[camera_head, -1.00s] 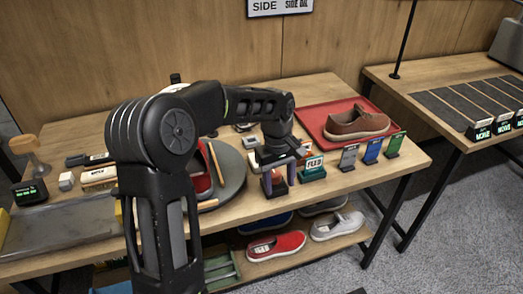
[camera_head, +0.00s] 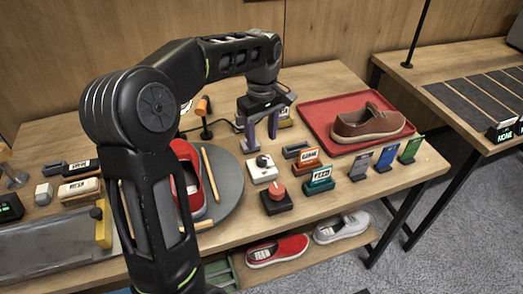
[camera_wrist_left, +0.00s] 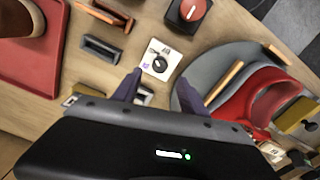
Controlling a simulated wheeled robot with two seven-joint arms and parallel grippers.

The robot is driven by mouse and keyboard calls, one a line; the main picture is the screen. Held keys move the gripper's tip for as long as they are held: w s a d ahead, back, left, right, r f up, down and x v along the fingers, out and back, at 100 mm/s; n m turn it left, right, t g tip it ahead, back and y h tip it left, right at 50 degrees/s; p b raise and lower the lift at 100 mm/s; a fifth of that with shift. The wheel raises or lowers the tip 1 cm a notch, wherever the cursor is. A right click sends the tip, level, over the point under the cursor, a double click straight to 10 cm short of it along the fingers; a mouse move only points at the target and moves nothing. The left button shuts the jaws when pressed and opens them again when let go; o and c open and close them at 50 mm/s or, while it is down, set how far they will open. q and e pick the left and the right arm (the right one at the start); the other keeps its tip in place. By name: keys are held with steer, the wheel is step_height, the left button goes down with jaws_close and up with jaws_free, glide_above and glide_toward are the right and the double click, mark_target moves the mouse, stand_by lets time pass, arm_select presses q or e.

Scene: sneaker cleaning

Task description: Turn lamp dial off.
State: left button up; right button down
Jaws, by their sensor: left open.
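A white box with a black dial (camera_head: 262,167) stands on the table right of the round grey turntable. In the left wrist view, this dial (camera_wrist_left: 160,64) lies just beyond and between my fingertips. A black box with a red knob (camera_head: 276,199) stands in front of it; the red knob (camera_wrist_left: 190,10) also shows at the top of the wrist view. I cannot tell from markings which one is the lamp dial. My left gripper (camera_head: 260,146) points down, open and empty, behind the white box, its fingers apart from both dials. My right gripper is out of view.
A red sneaker (camera_head: 186,180) sits on the turntable (camera_head: 232,185). A small orange-headed lamp-like item (camera_head: 203,106) stands left of my gripper. Labelled card stands (camera_head: 319,180) are at the right. A brown shoe (camera_head: 367,124) lies on a red tray (camera_head: 318,116).

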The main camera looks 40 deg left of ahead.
mark_target(262, 158)
arm_select(q)
steer(key=shift+f+p, duration=0.35)
steer(key=shift+f, duration=3.6)
steer(key=shift+c, duration=0.4)
jaws_close()
